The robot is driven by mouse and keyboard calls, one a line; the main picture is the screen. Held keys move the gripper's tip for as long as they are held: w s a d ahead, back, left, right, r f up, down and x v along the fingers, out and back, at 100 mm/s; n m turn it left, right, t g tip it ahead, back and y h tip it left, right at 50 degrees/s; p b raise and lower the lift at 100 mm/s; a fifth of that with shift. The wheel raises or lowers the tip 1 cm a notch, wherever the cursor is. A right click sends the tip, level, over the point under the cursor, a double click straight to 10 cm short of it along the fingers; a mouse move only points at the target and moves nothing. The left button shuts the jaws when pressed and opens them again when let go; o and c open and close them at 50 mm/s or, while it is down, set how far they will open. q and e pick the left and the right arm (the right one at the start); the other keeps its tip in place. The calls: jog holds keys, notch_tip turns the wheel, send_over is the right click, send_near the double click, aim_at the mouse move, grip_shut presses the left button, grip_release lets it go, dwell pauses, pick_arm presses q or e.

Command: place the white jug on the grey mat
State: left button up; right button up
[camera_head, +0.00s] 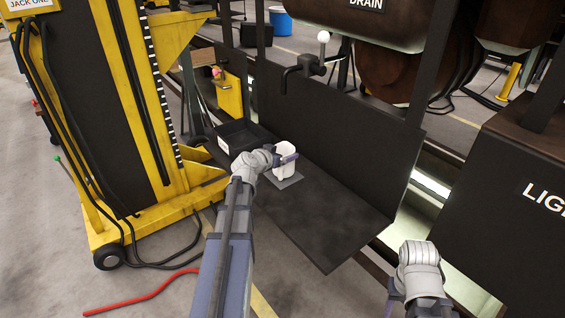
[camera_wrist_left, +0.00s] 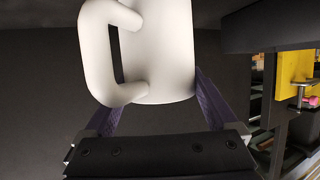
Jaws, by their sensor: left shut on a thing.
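The white jug (camera_head: 285,159) is upright over the grey mat (camera_head: 289,183) on the black bench surface. My left gripper (camera_head: 286,160) is shut on the jug. In the left wrist view the jug (camera_wrist_left: 165,50) is between the two purple fingers, its handle on the left; its upper part in that picture is cut off. I cannot tell whether the jug's base touches the mat. The jug and gripper hide part of the mat. My right arm shows at the lower right of the head view, with its gripper out of sight.
A black tray (camera_head: 224,147) stands on the bench just left of the jug. A dark upright panel (camera_head: 330,120) with a tap (camera_head: 300,72) rises behind. A yellow jack (camera_head: 130,215) stands at left. The bench's front right part (camera_head: 335,220) is clear.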

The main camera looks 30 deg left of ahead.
pick_arm(q)
jog(key=shift+f+b, duration=0.35)
jog(key=shift+f, duration=0.45)
pick_arm(e)
jog(key=shift+f, duration=0.8)
pick_arm(q)
jog(key=shift+f, duration=0.2)
jog(key=o, duration=1.1)
pick_arm(e)
jog(key=shift+f, duration=0.15)
pick_arm(q)
jog(key=shift+r, duration=0.1)
jog(key=shift+r, duration=0.2)
jog(key=shift+p+v, duration=2.35)
jog(key=shift+v, duration=3.65)
pick_arm(e)
jog(key=shift+r, duration=2.45)
